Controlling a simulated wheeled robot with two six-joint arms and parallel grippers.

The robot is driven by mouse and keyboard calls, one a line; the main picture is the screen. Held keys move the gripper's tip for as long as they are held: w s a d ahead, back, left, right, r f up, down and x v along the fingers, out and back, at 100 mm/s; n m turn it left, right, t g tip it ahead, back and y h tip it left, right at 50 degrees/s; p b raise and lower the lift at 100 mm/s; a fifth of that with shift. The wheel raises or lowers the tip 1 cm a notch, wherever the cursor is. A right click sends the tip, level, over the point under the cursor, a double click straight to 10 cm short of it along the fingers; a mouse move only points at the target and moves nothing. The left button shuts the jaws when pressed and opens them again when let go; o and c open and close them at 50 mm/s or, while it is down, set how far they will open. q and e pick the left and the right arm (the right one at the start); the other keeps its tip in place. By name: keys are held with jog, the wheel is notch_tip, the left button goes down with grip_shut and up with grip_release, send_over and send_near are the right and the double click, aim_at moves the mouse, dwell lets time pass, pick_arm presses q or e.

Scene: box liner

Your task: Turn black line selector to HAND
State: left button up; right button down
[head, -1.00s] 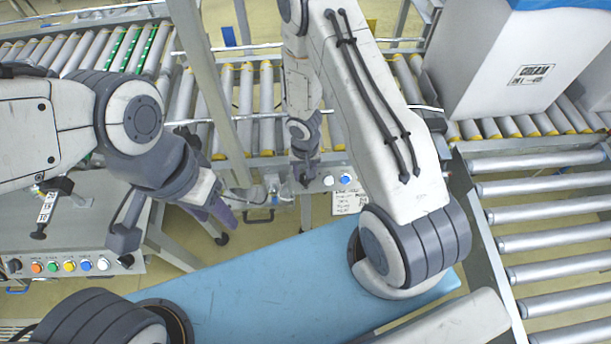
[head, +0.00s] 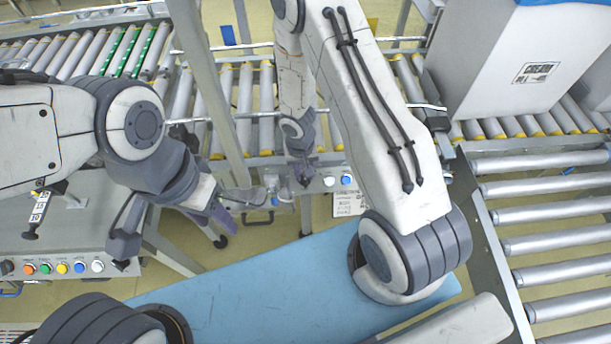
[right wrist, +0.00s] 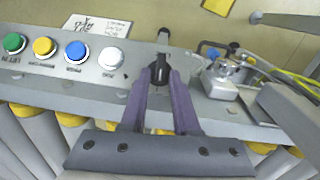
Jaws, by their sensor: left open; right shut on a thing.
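The black selector knob (right wrist: 160,70) shows in the right wrist view on a grey panel, right of a white button (right wrist: 111,58). My right gripper (right wrist: 159,79) is shut on it, with a purple finger on each side. Its position marks are not readable, so I cannot tell which setting it points to. In the head view my right gripper (head: 303,177) is at the far panel by the rollers, and the knob is hidden there.
The near left panel (head: 60,240) has its own dark knob, coloured buttons and an upright black lever. Beside the held knob are blue, yellow and green buttons and a metal latch (right wrist: 228,72). A grey post (head: 207,85) stands between my arms. A large box (head: 510,60) rests on rollers at right.

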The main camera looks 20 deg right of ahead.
jog(key=n+h+b, duration=0.1)
jog(key=b, duration=0.1)
jog(key=f+n+h+b, duration=0.1)
jog(key=b, duration=0.2)
jog(key=a+n+h+b, duration=0.1)
jog(key=b, duration=0.2)
jog(key=shift+s+f+n, duration=0.15)
jog(key=shift+s+n, duration=0.1)
jog(key=shift+n, duration=0.05)
jog(key=n+h+b, duration=0.1)
jog(key=b, duration=0.1)
jog(key=shift+a+n+h+b, duration=0.1)
jog(key=shift+n+h+b, duration=0.2)
jog(key=shift+n+h, duration=0.1)
jog(key=shift+r+n+h+b, duration=0.2)
jog(key=shift+n+h+b, duration=0.1)
jog(key=shift+n, duration=0.1)
jog(key=c, duration=0.9)
grip_release()
jog(key=shift+w+a+r+t, duration=0.1)
jog(key=shift+w+a+t, duration=0.1)
jog(key=shift+w+t, duration=0.1)
